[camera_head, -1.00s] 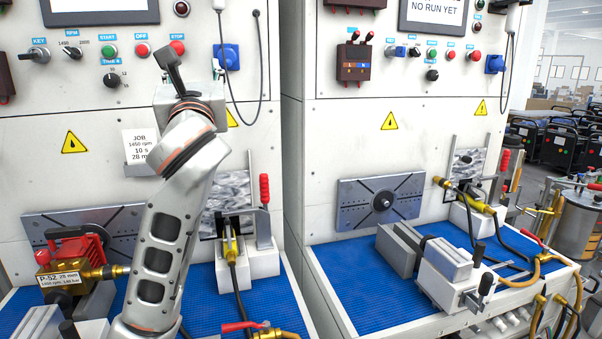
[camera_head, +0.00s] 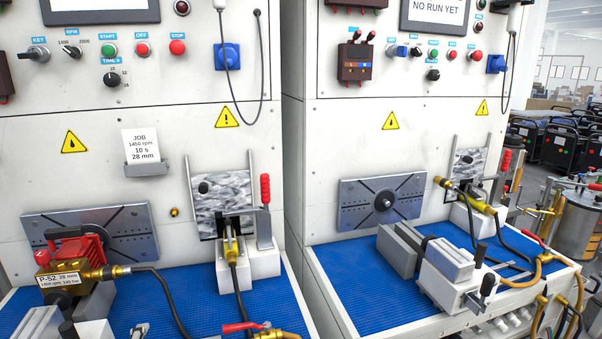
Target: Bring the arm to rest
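Neither of my arms nor grippers can be made out in the head view. The left test stand shows unobstructed, with its control panel (camera_head: 120,100) and blue mat (camera_head: 205,290). A red and brass pump (camera_head: 75,262) labelled P-52, 28 mm, sits at the left of that mat, with a black hose (camera_head: 165,290) running from its brass fitting. A job card (camera_head: 140,146) reading 1450 rpm, 10 s, 28 mm stands in a holder on the panel front.
A red-handled clamp (camera_head: 265,200) stands beside a brass nozzle (camera_head: 230,250) on the left mat. A red-lever valve (camera_head: 258,330) is at the front edge. The right stand (camera_head: 390,120) has a grey vise (camera_head: 455,270) on its mat. Hoses hang at its right.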

